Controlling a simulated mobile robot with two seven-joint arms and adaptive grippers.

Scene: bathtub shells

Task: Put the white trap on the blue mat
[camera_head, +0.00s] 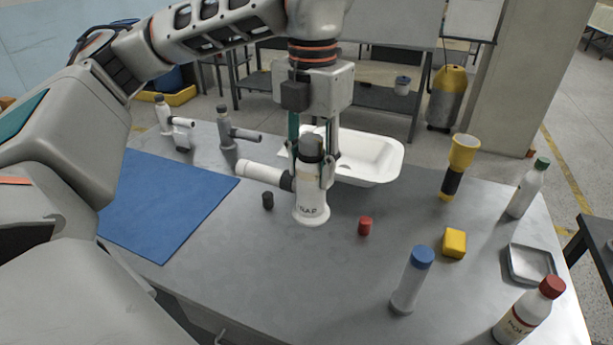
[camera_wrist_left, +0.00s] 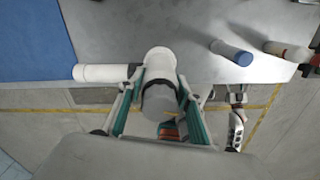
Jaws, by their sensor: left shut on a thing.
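The trap also shows between the fingers in the left wrist view (camera_wrist_left: 159,65). The blue mat (camera_head: 170,200) lies flat and bare at the table's left. My right gripper (camera_wrist_left: 237,97) seems to show small in the wrist view, its jaws unclear.
A grey trap (camera_head: 227,128) and another white fitting (camera_head: 165,116) stand behind. A white basin (camera_head: 375,160) is behind the gripper. A black cap (camera_head: 267,201) and red cap (camera_head: 365,226) flank the trap. Bottles and a yellow block (camera_head: 454,243) stand right.

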